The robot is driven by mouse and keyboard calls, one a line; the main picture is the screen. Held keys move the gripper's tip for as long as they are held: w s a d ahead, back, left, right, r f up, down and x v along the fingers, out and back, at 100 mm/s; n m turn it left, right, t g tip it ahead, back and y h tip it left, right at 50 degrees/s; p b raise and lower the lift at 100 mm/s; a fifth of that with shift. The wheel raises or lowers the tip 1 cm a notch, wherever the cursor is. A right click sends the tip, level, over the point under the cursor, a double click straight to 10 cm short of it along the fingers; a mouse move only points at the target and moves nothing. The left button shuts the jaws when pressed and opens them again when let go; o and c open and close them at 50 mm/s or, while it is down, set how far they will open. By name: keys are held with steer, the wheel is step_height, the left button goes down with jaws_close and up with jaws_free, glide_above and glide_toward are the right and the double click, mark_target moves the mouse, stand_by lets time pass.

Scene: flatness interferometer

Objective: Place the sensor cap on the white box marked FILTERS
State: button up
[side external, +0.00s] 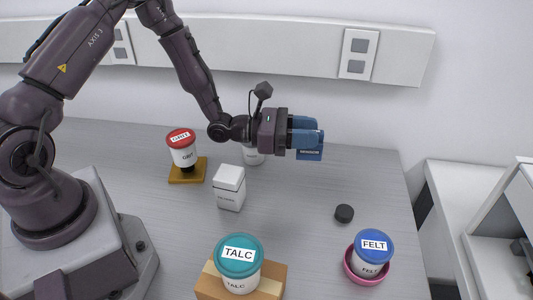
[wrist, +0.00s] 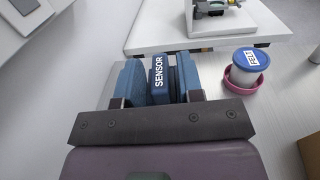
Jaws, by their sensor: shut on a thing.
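The sensor cap is a dark blue piece lettered SENSOR. In the wrist view, the sensor cap (wrist: 159,82) sits between the blue fingers of my gripper (wrist: 160,76). In the side view, my gripper (side external: 306,133) is shut on the cap (side external: 310,155), which shows just below the fingers. The cap is held in the air above the table. A small white box (side external: 229,188) stands on the table, left of and lower in the picture than my gripper. Its label is too small to read, so I cannot confirm FILTERS. The box does not show in the wrist view.
A white jar (side external: 253,156) is partly hidden behind my arm. A black disc (side external: 344,213) lies right of centre.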

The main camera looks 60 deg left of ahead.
steer(key=s+a+r+n+t+y, duration=0.1)
steer(key=s+a, duration=0.2)
steer(key=a, duration=0.2)
steer(key=s+a+r, duration=0.2)
steer(key=a, duration=0.2)
steer(key=m+g+h, duration=0.2)
glide_above(224, 172)
step_height(224, 172, down, 2)
steer(key=shift+f, duration=2.2)
steer(key=shift+f, duration=0.15)
steer(key=o, duration=0.9)
